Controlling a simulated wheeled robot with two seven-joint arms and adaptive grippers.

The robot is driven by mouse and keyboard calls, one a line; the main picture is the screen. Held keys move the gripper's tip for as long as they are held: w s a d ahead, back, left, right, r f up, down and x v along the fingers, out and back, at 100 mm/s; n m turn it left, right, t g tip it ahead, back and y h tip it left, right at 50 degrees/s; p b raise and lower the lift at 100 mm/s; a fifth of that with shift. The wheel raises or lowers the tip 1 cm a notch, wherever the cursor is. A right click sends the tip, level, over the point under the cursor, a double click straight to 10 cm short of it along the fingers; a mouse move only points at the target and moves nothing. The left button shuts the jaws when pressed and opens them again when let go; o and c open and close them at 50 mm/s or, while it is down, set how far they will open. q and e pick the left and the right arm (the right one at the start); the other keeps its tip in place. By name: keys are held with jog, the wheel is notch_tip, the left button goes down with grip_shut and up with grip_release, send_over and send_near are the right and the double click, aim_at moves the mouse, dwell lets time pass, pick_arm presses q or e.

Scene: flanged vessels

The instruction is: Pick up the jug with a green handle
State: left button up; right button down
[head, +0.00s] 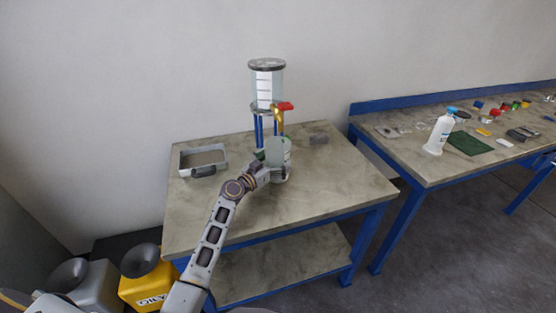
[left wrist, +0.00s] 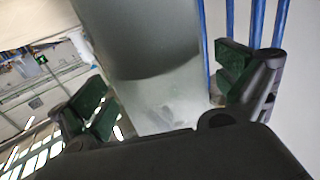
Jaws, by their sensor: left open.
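A translucent, pale greenish jug (head: 279,152) stands on the near table, in front of a stand with blue legs. My left gripper (head: 266,164) is at its left front side, with the arm reaching up from the lower left. In the left wrist view the jaws (left wrist: 165,95) are open, one green-padded finger on each side of the clear jug body (left wrist: 155,75). I cannot tell whether either finger touches it. My right gripper is not in view.
A clear flanged vessel (head: 267,86) stands on blue legs behind the jug, with a red-handled yellow valve (head: 282,107). A grey tray (head: 203,148) lies to the left. A white bottle (head: 440,133) stands on the other table.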

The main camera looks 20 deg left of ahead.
pick_arm(q)
jog(key=shift+x, duration=0.8)
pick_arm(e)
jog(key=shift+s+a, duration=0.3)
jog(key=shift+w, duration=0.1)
pick_arm(q)
jog(key=c, duration=0.7)
jog(key=shift+r, duration=0.1)
jog(key=c, duration=0.4)
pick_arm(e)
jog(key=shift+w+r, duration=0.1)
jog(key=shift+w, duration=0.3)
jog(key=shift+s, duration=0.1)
